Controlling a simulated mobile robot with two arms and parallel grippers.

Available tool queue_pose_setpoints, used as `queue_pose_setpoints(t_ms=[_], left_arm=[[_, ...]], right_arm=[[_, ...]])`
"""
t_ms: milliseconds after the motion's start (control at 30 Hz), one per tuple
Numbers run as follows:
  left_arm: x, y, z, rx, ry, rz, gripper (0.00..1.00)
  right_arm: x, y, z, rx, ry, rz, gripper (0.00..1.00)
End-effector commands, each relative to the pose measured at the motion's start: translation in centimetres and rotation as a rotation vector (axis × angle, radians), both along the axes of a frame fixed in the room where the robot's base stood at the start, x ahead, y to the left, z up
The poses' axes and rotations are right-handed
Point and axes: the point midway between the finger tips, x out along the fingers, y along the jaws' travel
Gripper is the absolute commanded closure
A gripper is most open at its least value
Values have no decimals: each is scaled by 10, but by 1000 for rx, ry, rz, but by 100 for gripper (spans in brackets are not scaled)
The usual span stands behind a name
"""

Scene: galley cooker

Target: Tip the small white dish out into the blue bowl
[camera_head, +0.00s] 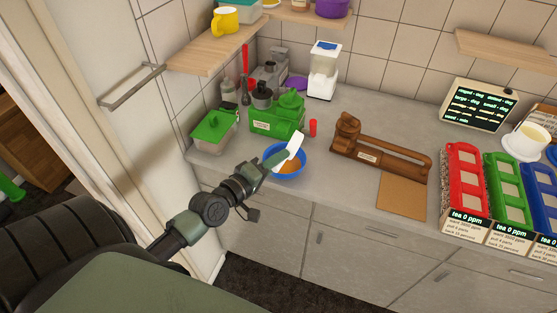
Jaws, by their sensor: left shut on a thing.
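The blue bowl (272,173) stands on the counter near its front edge, left of the middle. Something orange (289,166) shows inside it. My left gripper (277,160) reaches in from the lower left and is shut on the small white dish (294,144). The dish is steeply tilted over the bowl and hides part of its far rim. I cannot tell whether anything is left in the dish. My right gripper is out of view.
A green box (277,121) and a green-lidded container (214,129) stand behind and left of the bowl. A red cup (313,127) is close behind. A brown wooden device (375,154) and a board (402,195) lie to the right. Counter between is clear.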

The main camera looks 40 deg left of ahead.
Motion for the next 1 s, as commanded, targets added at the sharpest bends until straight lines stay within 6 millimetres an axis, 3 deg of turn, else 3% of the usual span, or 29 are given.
queue_pose_setpoints(t_ms=[300,1000], left_arm=[[0,2,-2,-46,-13,0,100],[-1,3,-3,-76,-20,1,100]], right_arm=[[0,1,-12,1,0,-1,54],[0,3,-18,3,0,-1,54]])
